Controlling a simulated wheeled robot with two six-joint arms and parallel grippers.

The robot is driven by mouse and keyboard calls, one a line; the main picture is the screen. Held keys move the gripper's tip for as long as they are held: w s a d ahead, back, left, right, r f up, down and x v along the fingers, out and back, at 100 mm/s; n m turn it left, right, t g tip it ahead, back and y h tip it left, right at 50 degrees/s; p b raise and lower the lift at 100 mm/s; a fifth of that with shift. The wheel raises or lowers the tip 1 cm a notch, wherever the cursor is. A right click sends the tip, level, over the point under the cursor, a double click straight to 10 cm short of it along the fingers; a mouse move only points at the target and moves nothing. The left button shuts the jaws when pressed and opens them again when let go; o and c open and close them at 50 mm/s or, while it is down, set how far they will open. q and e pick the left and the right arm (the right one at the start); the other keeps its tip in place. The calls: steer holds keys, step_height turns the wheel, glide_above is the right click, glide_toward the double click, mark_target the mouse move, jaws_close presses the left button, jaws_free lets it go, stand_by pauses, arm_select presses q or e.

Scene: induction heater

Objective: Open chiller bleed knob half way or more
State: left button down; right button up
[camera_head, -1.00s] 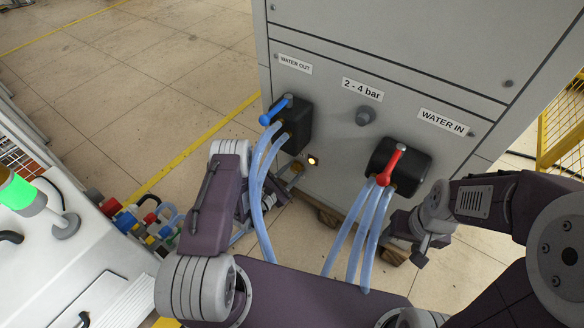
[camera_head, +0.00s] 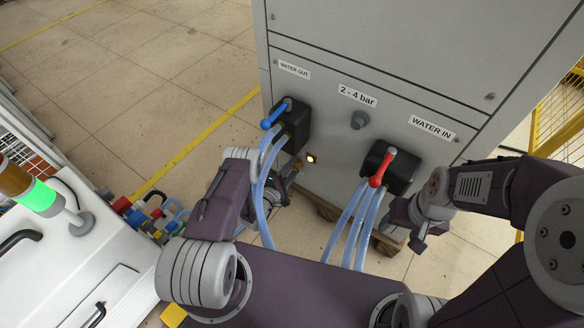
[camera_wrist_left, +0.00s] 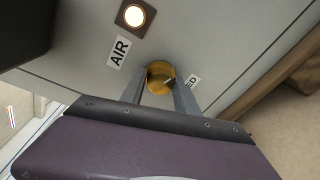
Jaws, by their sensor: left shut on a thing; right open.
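The round brass bleed knob (camera_wrist_left: 161,77) sits on the chiller's grey panel in the left wrist view. A label beside it is partly hidden and shows only "ED". My left gripper (camera_wrist_left: 161,88) has a finger on each side of the knob and is shut on it. In the head view my left gripper (camera_head: 293,174) is low at the panel, partly hidden by my arm and the blue hoses; the knob is hard to make out there. My right gripper (camera_head: 417,236) is open and empty, low in front of the panel's right side.
A lit lamp (camera_wrist_left: 134,15) and an "AIR" label (camera_wrist_left: 118,52) are near the knob. Blue hoses (camera_head: 264,190) hang from the blue-handled valve (camera_head: 275,115), close to my left arm. More hoses (camera_head: 356,220) hang below the red-handled valve (camera_head: 383,167). A white machine (camera_head: 70,265) stands at left.

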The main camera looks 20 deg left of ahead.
stand_by(0.4)
arm_select(q)
steer(key=c, duration=0.9)
jaws_free()
steer(key=p+v, duration=0.5)
steer(key=v, duration=0.4)
